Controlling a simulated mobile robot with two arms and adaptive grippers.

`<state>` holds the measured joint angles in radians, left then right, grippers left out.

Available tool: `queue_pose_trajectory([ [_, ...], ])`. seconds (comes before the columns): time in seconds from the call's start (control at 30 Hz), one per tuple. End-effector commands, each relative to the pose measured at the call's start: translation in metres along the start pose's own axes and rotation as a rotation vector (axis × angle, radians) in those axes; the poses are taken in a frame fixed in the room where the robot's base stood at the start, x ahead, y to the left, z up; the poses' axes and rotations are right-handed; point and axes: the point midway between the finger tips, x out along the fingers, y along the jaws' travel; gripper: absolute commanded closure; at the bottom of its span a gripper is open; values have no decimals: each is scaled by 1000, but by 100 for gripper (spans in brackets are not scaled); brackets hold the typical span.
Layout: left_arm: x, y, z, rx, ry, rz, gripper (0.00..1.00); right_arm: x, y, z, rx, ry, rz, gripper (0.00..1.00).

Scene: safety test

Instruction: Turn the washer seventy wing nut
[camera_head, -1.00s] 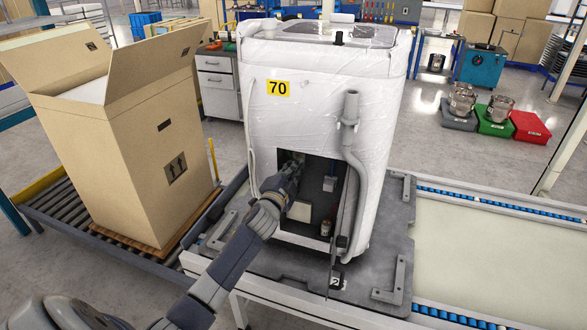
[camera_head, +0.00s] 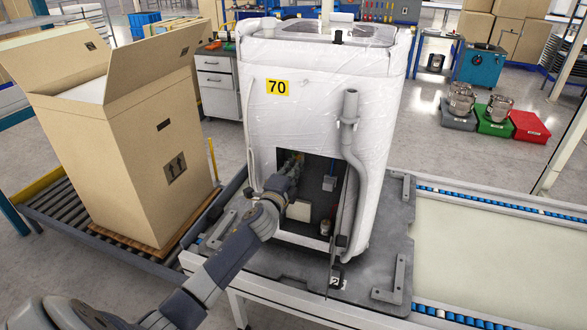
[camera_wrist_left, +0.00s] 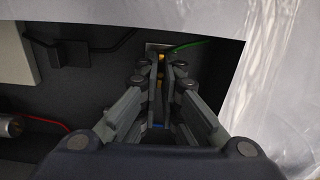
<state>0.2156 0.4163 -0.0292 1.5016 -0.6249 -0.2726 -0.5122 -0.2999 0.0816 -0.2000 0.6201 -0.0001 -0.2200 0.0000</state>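The washer (camera_head: 322,110) is a white, plastic-wrapped body marked with a yellow 70 label (camera_head: 277,88), upright on a grey pallet. A dark opening (camera_head: 325,175) is low in its near face. My left gripper (camera_head: 293,163) reaches into the upper left of this opening. In the left wrist view, the fingers (camera_wrist_left: 160,66) are close together, with small brass-coloured parts of the wing nut (camera_wrist_left: 162,58) showing between their tips. The fingers hide most of the nut, so its wing angle cannot be told. My right gripper is not in view.
A grey hose (camera_head: 352,150) hangs beside the opening's right edge. A green wire (camera_wrist_left: 190,46) runs by the fingertips, and a red wire (camera_wrist_left: 45,121) lies at the left inside. A tall open carton (camera_head: 125,150) stands left of the washer. The conveyor (camera_head: 500,255) at right is clear.

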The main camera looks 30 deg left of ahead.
Motion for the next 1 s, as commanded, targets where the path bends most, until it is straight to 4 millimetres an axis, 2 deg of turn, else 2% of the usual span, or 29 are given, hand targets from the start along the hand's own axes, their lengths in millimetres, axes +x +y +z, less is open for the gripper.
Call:
queue_pose_trajectory([
  [0.27, 0, 2, 0, -1, -1, 4, 100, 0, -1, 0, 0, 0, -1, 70],
  [0.37, 0, 2, 0, -1, -1, 4, 77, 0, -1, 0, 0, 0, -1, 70],
  [0.4, 0, 2, 0, -1, -1, 4, 75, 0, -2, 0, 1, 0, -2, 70],
  [0.77, -2, 1, 0, -1, 0, 1, 75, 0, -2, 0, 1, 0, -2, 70],
  [0.87, -9, 1, 0, -1, 0, 2, 75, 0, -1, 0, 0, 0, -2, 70],
  [1.0, -30, 2, 0, -1, 2, 3, 75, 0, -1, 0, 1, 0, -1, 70],
])
